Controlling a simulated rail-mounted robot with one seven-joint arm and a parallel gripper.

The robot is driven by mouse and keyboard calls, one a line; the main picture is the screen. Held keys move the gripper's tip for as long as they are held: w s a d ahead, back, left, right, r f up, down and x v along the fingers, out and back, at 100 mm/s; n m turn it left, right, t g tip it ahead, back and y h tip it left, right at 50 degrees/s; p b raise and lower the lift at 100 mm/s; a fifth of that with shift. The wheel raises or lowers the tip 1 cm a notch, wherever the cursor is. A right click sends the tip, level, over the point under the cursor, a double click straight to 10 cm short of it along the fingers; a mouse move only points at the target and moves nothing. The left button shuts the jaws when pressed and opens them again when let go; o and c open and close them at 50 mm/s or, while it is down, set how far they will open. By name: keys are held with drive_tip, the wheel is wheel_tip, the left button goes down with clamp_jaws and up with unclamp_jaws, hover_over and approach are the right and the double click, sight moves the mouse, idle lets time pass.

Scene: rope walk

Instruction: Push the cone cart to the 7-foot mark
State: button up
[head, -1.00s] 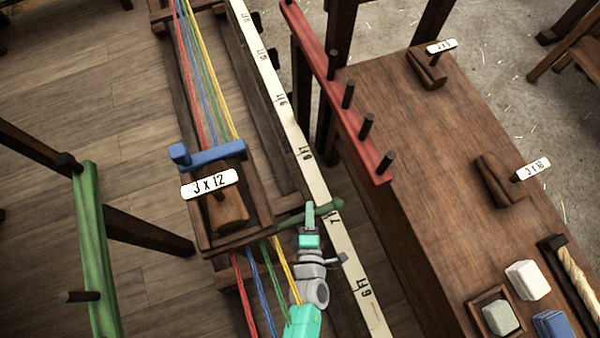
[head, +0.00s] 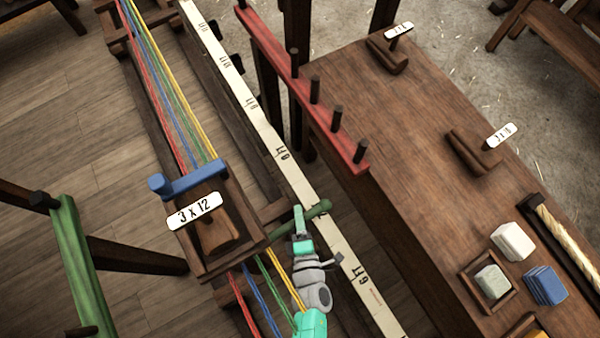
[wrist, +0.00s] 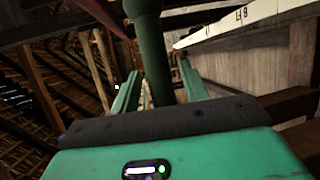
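The cone cart (head: 185,240) is a dark wooden sled on the rail track, with a wooden cone, a blue crossbar (head: 195,181) and a "3 x 12" tag. Its green side handle (head: 319,208) reaches over the white measuring rail (head: 297,180) and covers the place midway between the 8 and 6 FT marks, so the 7 is hidden. My gripper (head: 298,215) is at the handle, on the cart's right side. In the wrist view the gripper's two green fingers (wrist: 157,95) stand apart, with a dark green post (wrist: 148,45) between them and narrow gaps beside it.
Red, blue, green and yellow strands (head: 165,100) run along the track through the cart. A red pegged rail (head: 300,90) and a wooden bench (head: 400,130) with blocks stand to the right.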

drive_tip(key=shift+s, duration=0.1)
drive_tip(key=p+v, duration=0.1)
drive_tip(key=v, duration=0.6)
drive_tip(key=shift+s, duration=0.35)
drive_tip(key=shift+r, duration=0.15)
